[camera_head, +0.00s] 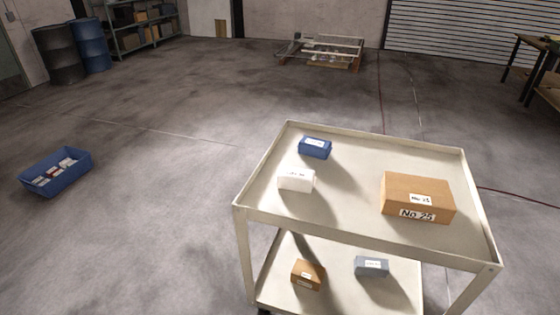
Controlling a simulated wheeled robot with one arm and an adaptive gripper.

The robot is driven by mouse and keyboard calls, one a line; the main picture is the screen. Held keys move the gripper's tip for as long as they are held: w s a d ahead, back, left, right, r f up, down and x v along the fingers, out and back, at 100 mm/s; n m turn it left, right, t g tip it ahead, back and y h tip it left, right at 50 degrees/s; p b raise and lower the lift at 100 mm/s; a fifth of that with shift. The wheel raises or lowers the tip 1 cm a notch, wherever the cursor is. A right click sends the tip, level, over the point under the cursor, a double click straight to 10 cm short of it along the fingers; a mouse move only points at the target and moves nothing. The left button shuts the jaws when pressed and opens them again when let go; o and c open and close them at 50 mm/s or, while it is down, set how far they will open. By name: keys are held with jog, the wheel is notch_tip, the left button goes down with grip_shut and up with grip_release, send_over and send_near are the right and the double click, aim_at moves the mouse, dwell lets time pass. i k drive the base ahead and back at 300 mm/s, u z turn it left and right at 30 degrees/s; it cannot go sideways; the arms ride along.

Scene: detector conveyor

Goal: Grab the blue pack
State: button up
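The blue pack (315,148) lies on the top shelf of a cream-coloured cart (365,235), near its far left corner. It is a small blue box with a white label on top. Nothing covers it. It stands apart from the white box in front of it. My gripper is not in view.
The top shelf also holds a white box (296,181) and a large brown carton (417,197) marked No 25. The lower shelf holds a small brown box (308,275) and a grey box (371,266). A blue bin (56,172) sits on the floor at left. Open floor surrounds the cart.

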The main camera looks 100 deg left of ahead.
aim_at(316, 148)
jog(key=u, duration=3.05)
